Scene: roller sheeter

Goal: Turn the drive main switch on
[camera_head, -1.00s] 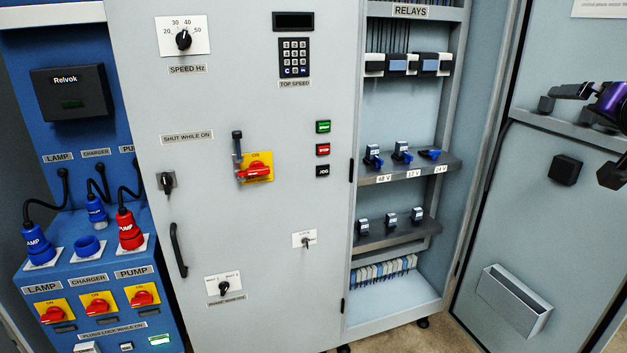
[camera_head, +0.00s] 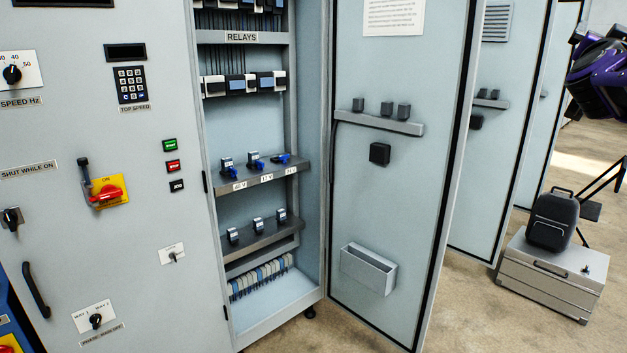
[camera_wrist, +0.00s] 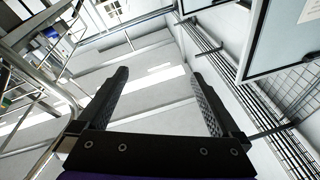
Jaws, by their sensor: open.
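A red rotary switch handle (camera_head: 105,194) sits on a yellow plate (camera_head: 122,184) marked ON, on the grey cabinet door in the head view. The handle lies about level. A dark upright lever (camera_head: 85,172) stands just left of the plate. I take this to be the drive main switch; no label naming it is readable. My gripper (camera_wrist: 160,78) is open and empty in the wrist view, facing ceiling beams and far from any switch. In the head view only my purple arm shows at the right edge, well right of the cabinet.
The cabinet's relay bay (camera_head: 250,140) stands open, its door (camera_head: 395,225) swung out to the right. More open doors follow behind it. A grey case (camera_head: 550,278) with a black backpack (camera_head: 553,220) stands on the floor at right. A black door handle (camera_head: 36,290) is at lower left.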

